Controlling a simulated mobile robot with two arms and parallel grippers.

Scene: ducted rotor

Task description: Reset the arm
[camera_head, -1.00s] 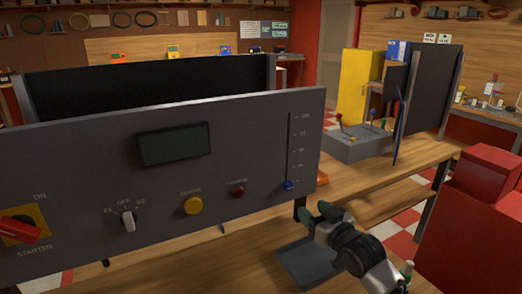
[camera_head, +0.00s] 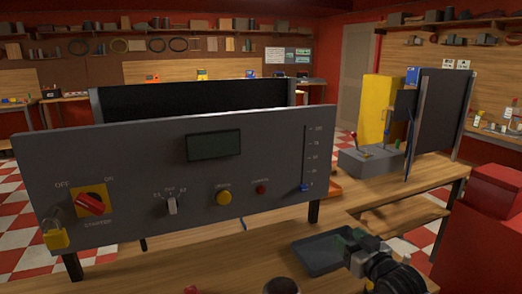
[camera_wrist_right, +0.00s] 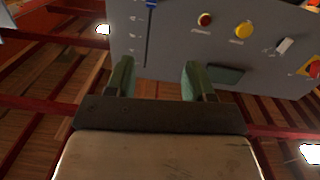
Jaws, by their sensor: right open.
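The grey control panel (camera_head: 120,160) stands upright and appears upside down in the right wrist view (camera_wrist_right: 175,35). My left gripper is not in view.
The shallow grey tray (camera_head: 312,262) lies on the wooden bench (camera_head: 225,262). A yellow padlock (camera_head: 56,237) hangs at the panel's lower left. A grey lever box (camera_head: 368,160) stands behind on the right. Red cabinets (camera_head: 485,215) stand at the far right.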

